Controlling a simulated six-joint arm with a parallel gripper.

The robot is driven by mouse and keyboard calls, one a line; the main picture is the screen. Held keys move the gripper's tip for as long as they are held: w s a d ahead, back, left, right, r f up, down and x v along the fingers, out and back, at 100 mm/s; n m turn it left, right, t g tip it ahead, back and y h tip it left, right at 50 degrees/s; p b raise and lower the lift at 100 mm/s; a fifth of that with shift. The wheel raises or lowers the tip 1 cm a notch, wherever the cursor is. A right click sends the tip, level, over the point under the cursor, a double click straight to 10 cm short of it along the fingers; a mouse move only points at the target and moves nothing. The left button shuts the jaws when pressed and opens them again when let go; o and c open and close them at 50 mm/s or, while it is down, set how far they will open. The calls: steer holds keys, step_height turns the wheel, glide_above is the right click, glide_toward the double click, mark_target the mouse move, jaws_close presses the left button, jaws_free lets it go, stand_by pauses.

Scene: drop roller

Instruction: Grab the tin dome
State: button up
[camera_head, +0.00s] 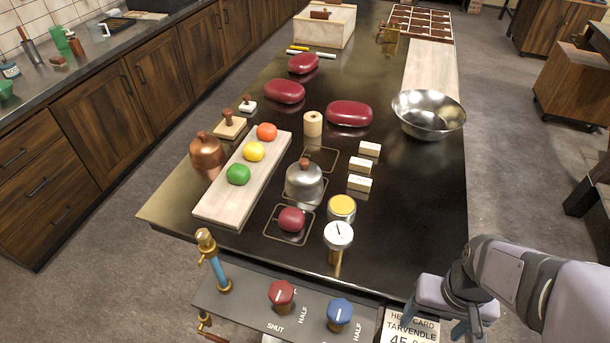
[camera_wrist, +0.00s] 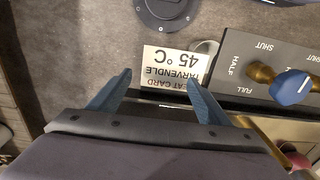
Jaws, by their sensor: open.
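The tin dome (camera_head: 304,183) is a silvery, rounded cover with a reddish-brown knob on top. It stands upright on the dark table, inside a thin outlined square, right of the pale board with coloured balls. My gripper (camera_head: 455,325) is at the lower right of the head view, off the table's front edge and well away from the dome. In the wrist view my gripper (camera_wrist: 160,85) has its two blue fingers spread apart with nothing between them. The dome is not in the wrist view.
A copper dome (camera_head: 207,152) stands left of the board (camera_head: 222,206). A dark red lump (camera_head: 291,220), a yellow-topped tin (camera_head: 341,208), a dial gauge (camera_head: 338,237) and several pale blocks (camera_head: 360,165) crowd the tin dome. A control panel (camera_head: 290,308) with knobs and a heat card (camera_wrist: 172,67) are at the front.

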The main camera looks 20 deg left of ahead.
mark_target(305, 172)
steer(key=o, duration=0.5)
steer(key=shift+r, duration=0.1)
